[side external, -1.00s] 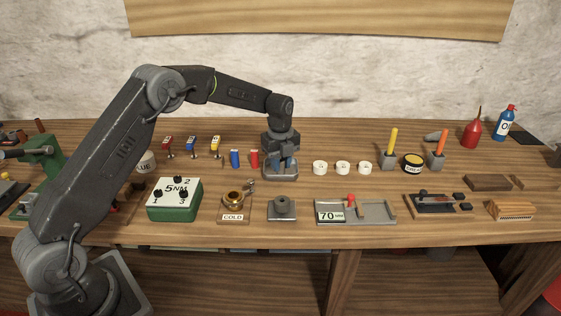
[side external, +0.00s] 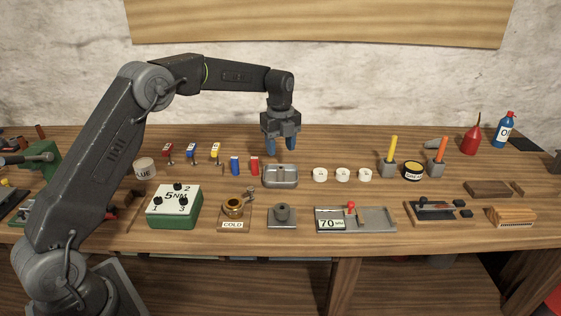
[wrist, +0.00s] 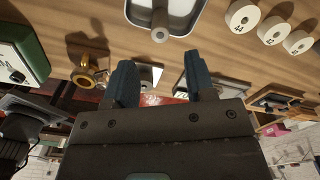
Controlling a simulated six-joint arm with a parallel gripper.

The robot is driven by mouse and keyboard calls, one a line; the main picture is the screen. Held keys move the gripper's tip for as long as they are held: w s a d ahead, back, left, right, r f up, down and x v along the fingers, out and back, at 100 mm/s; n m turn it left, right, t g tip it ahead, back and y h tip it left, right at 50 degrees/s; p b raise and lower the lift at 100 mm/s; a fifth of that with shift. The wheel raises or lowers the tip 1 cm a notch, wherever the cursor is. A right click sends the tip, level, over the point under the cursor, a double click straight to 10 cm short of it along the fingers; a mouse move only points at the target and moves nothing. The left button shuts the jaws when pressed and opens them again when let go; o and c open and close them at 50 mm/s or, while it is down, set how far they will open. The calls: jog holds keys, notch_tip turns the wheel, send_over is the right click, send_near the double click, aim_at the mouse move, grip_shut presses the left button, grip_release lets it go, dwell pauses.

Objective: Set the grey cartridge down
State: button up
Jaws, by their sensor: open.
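The grey cartridge (wrist: 159,28) is a small pale grey cylinder in the shallow metal tray (wrist: 186,30) at the top of the wrist view. In the side view the tray (side external: 281,184) sits mid-bench, and the cartridge is hard to make out there. My gripper (side external: 280,150) hangs above the tray, blue fingers pointing down. In the wrist view my gripper (wrist: 158,82) is open, with nothing between its fingers, clear of the cartridge.
Blue (side external: 235,166) and red (side external: 254,166) cylinders stand left of the tray. Several white numbered rings (side external: 343,175) lie to its right. In front are a grey post on a plate (side external: 281,215), a brass cup (side external: 233,206) and a green-sided box (side external: 174,207).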

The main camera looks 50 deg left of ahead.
aim_at(280, 168)
jog(key=s+d+r+n+t, duration=0.1)
jog(key=s+d+r+n, duration=0.1)
jog(key=s+r+n, duration=0.3)
jog(key=s+d+r, duration=0.2)
jog(key=s+r, duration=0.1)
jog(key=r, duration=0.4)
jog(key=s+d+r+n+t, duration=0.1)
jog(key=s+r+n, duration=0.15)
jog(key=s, duration=0.25)
jog(key=s+d+r+n+t, duration=0.1)
jog(key=s+d+n, duration=0.1)
jog(key=s+n, duration=0.25)
jog(key=s+d+f+n+t, duration=0.1)
jog(key=s+n, duration=0.3)
jog(key=s, duration=0.5)
jog(key=s+d+f+n+t, duration=0.1)
jog(key=s+f+n, duration=0.3)
jog(key=s, duration=0.4)
jog(key=shift+s+d+f+n+t, duration=0.15)
jog(key=shift+s+d+n+t, duration=0.2)
jog(key=shift+n, duration=0.45)
